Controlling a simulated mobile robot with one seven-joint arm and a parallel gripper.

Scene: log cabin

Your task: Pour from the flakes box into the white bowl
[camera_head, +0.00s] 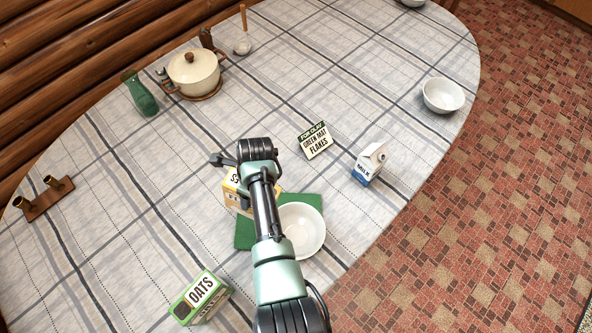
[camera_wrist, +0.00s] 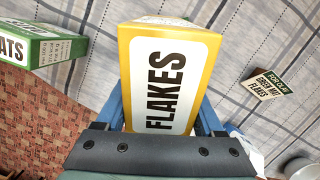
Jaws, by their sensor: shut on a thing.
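The yellow flakes box (camera_wrist: 165,80) with a white label reading FLAKES is between my gripper's blue fingers in the wrist view. In the head view the flakes box (camera_head: 233,190) is partly hidden behind my arm. My gripper (camera_wrist: 163,108) is shut on it. The white bowl (camera_head: 309,232) is empty, on a green mat (camera_head: 245,234), just right of my arm, which covers its left edge. The box is to the upper left of the bowl. I cannot tell whether the box is lifted off the table.
A green oats box (camera_head: 202,297) is at lower left. A green mat flakes sign (camera_head: 316,141) and milk carton (camera_head: 370,163) are right of the arm. Another bowl (camera_head: 443,95), a pot (camera_head: 193,72), a green bottle-like item (camera_head: 140,95) and a brown holder (camera_head: 44,197) stand farther off.

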